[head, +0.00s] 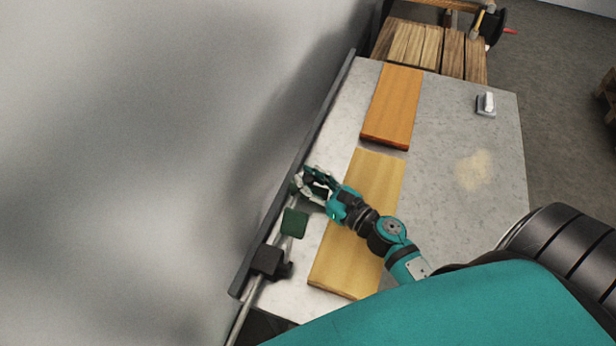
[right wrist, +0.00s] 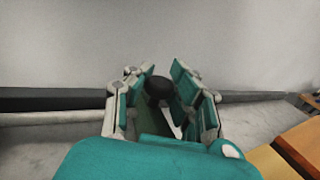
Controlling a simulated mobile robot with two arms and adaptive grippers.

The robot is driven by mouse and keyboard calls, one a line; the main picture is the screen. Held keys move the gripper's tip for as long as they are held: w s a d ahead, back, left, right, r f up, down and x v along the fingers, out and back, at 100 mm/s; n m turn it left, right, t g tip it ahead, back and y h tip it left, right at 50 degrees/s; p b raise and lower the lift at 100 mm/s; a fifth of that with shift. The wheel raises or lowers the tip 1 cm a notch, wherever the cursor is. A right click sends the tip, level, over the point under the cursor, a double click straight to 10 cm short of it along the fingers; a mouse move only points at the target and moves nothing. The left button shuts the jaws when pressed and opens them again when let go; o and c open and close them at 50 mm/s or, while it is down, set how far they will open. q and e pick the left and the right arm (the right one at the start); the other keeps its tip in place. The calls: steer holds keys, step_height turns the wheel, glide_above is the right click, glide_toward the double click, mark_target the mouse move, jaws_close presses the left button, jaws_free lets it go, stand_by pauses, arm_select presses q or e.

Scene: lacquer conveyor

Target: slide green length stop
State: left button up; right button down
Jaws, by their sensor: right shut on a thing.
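The green length stop (head: 295,222) shows as a dark green block on the rail (head: 291,241) along the table's left side. My right gripper (head: 308,183) is at the rail, just beyond this block in the head view. In the right wrist view, its fingers (right wrist: 160,98) are closed around a round black knob (right wrist: 160,90), with a dark green part (right wrist: 147,120) below it. The fingers hide much of the join between knob and stop. My left gripper is not in view.
A black block (head: 267,260) sits on the rail nearer the front. A pale yellow board (head: 345,247) lies beneath my right arm, and an orange-brown board (head: 392,103) lies beyond it. A small grey-white device (head: 487,104) stands far right.

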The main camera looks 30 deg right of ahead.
steer(key=shift+w+f, duration=0.1)
steer(key=shift+w, duration=0.05)
stand_by(0.5)
steer(key=shift+s+a+f, duration=0.15)
steer(key=shift+s+a, duration=0.05)
steer(key=shift+a, duration=0.05)
steer(key=s+a+b, duration=0.2)
steer(key=s+a, duration=0.2)
steer(key=a, duration=0.1)
steer(key=shift+s, duration=0.3)
steer(key=shift+d, duration=0.1)
steer(key=c, duration=1.6)
jaws_free()
steer(key=shift+s, duration=0.1)
steer(key=o, duration=0.5)
steer(key=shift+s+r, duration=0.25)
steer(key=shift+s, duration=0.15)
steer(key=shift+w, duration=0.3)
